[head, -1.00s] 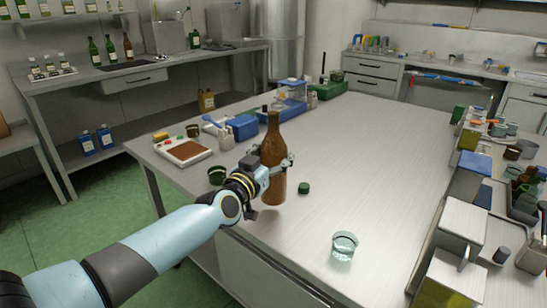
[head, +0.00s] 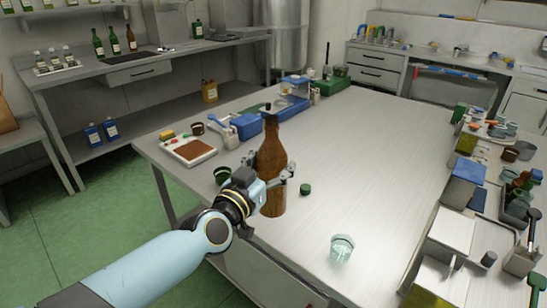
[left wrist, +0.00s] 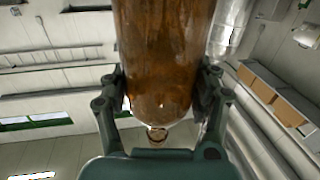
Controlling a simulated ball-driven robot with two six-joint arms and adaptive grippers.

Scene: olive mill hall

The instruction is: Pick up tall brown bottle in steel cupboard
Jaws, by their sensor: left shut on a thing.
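The tall brown bottle (head: 272,150) stands upright at the near left part of the steel worktop (head: 335,160) in the head view. My left gripper (head: 268,177) is shut on its lower body, with a finger on either side. I cannot tell for certain whether its base touches the worktop or hangs just above it. In the left wrist view, the brown glass of the bottle (left wrist: 165,55) fills the middle between the two fingers (left wrist: 160,100). My right gripper is not in view.
A green cap (head: 305,189) lies just right of the bottle, and a clear glass (head: 342,249) stands nearer. A tray with a brown pad (head: 190,152) and a blue box (head: 246,126) are at left. Containers crowd the right edge. The worktop's middle is clear.

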